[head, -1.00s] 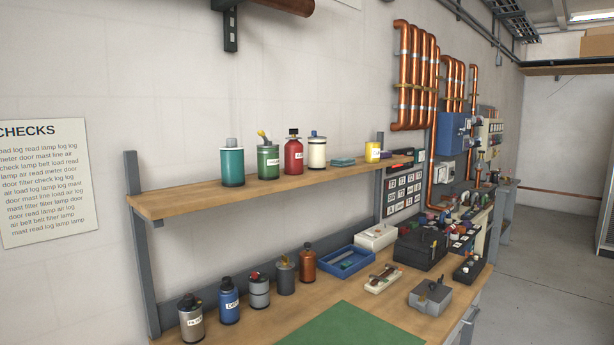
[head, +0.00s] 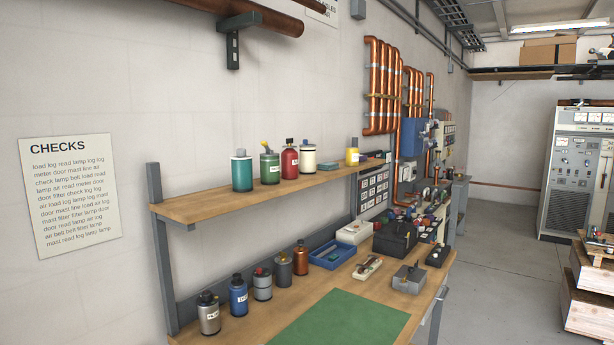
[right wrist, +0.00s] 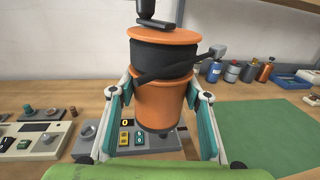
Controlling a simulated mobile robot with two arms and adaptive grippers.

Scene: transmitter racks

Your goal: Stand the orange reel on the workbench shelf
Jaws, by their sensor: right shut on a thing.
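The orange reel (right wrist: 163,100) is in the right wrist view, upright, with a black band wound around its upper part and a dark knob on top. My right gripper (right wrist: 160,97) is shut on it, with a finger on each side. The reel appears above the bench top, in front of a panel with yellow and green buttons. The workbench shelf (head: 200,206) is in the head view, on the wall above the workbench (head: 250,322). The reel and both grippers are out of the head view.
The shelf's left end is bare. Several bottles, a blue tray (head: 336,257) and a green mat (head: 340,318) are on the bench.

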